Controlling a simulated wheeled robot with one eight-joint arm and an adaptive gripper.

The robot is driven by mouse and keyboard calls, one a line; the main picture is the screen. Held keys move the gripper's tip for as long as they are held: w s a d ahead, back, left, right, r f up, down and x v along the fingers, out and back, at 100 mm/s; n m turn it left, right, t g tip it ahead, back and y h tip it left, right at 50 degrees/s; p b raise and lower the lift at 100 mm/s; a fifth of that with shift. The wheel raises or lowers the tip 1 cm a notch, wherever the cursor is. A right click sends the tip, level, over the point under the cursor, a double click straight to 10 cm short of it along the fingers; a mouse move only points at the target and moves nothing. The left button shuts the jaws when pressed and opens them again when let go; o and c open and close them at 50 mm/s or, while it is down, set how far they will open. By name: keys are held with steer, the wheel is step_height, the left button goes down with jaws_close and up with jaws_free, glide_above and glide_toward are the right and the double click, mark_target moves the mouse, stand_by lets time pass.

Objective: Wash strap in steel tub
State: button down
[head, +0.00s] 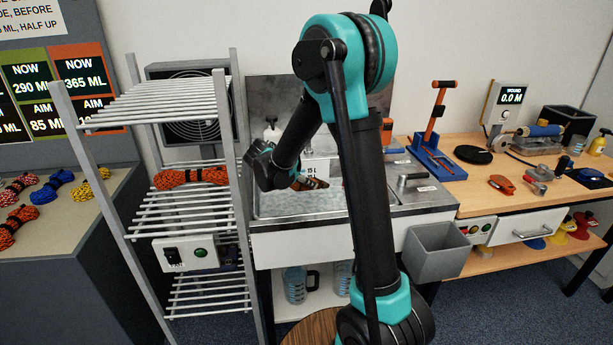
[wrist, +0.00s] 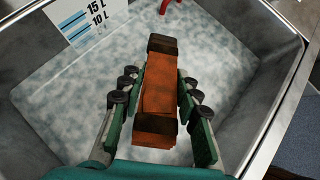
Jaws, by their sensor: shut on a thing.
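The strap (wrist: 160,95) is an orange folded bundle with dark brown bands and dark smudges. My gripper (wrist: 154,98) is shut on it, with one finger along each side, in the wrist view. In the head view my gripper (head: 292,176) hangs over the steel tub (head: 258,238), and the strap (head: 310,183) shows just beyond it. The tub holds pale, cloudy, foamy water (wrist: 70,110). A level label (wrist: 85,18) reading 15 L and 10 L is on its wall. I cannot tell whether the strap touches the water.
A metal drying rack (head: 190,215) with an orange rope coil (head: 191,177) stands left of the tub. A grey bin (head: 437,250) hangs at the tub unit's right front. A wooden bench (head: 480,178) with tools is at the right. A small red thing (wrist: 170,5) is at the tub's far side.

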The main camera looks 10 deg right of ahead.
steer(key=shift+f, duration=5.1)
steer(key=shift+w, duration=0.1)
steer(key=shift+w+a, duration=0.4)
steer(key=shift+w, duration=0.3)
steer(key=shift+w+a, duration=0.45)
steer(key=shift+w, duration=0.2)
steer(key=shift+w+a, duration=0.4)
steer(key=shift+w, duration=0.3)
steer(key=shift+s, duration=0.1)
